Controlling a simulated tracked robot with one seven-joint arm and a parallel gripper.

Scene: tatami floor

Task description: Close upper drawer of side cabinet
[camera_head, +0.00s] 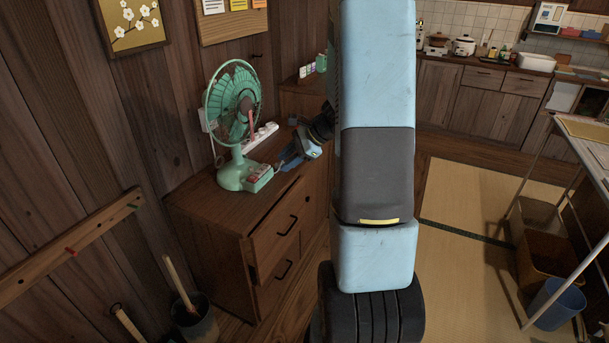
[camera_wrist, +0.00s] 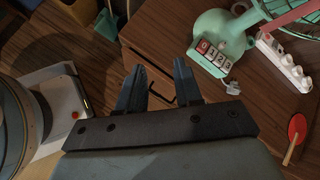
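The wooden side cabinet (camera_head: 205,208) stands against the wall at left. Its upper drawer (camera_head: 268,238) with a dark bar handle (camera_head: 287,226) appears to stick out slightly from the front. In the head view my gripper (camera_head: 288,160) shows over the cabinet's far right part, partly hidden by my arm. In the wrist view my gripper (camera_wrist: 158,82) has its two fingers apart with nothing between them. A dark handle (camera_wrist: 161,97) shows below and between the fingers. I cannot tell whether the fingers touch the drawer front.
A green fan (camera_head: 232,178) stands on the cabinet top, with a white power strip (camera_head: 263,135) behind it. A table with bins (camera_head: 545,255) is at right. Tatami floor (camera_head: 455,265) lies clear between.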

